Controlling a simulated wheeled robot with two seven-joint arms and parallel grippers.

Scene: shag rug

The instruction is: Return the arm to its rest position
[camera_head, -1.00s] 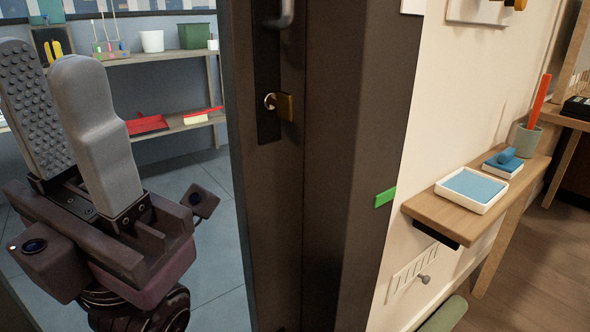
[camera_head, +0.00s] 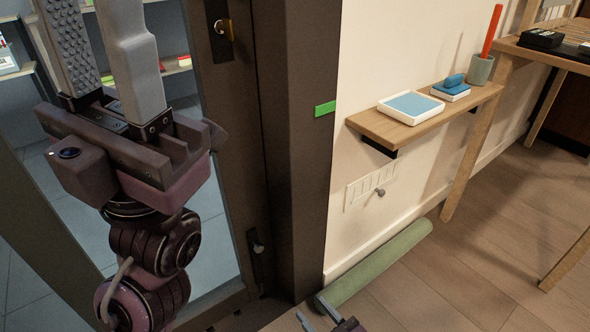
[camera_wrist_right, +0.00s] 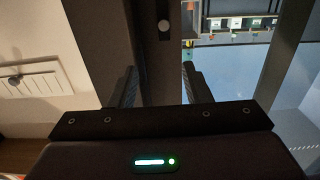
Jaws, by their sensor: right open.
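My left gripper (camera_head: 92,20) stands large and close at the left of the head view, fingers pointing up. Its fingers are apart with nothing between them, and the tips are cut off by the top edge. My right gripper (camera_head: 306,304) is small and low at the bottom edge of the head view, fingers towards the dark door post (camera_head: 288,150). Its fingers are apart and empty. In the right wrist view the fingers (camera_wrist_right: 158,82) stand apart before the post, with no object between them; this view looks upside down. Most of my right arm is hidden below the head view.
A wooden wall shelf (camera_head: 440,128) carries a white tray with a blue pad, a blue block and a cup. A green roll (camera_head: 380,262) lies along the wall near my right gripper. The doorway is left of the post. Open floor (camera_head: 470,270) lies to the right.

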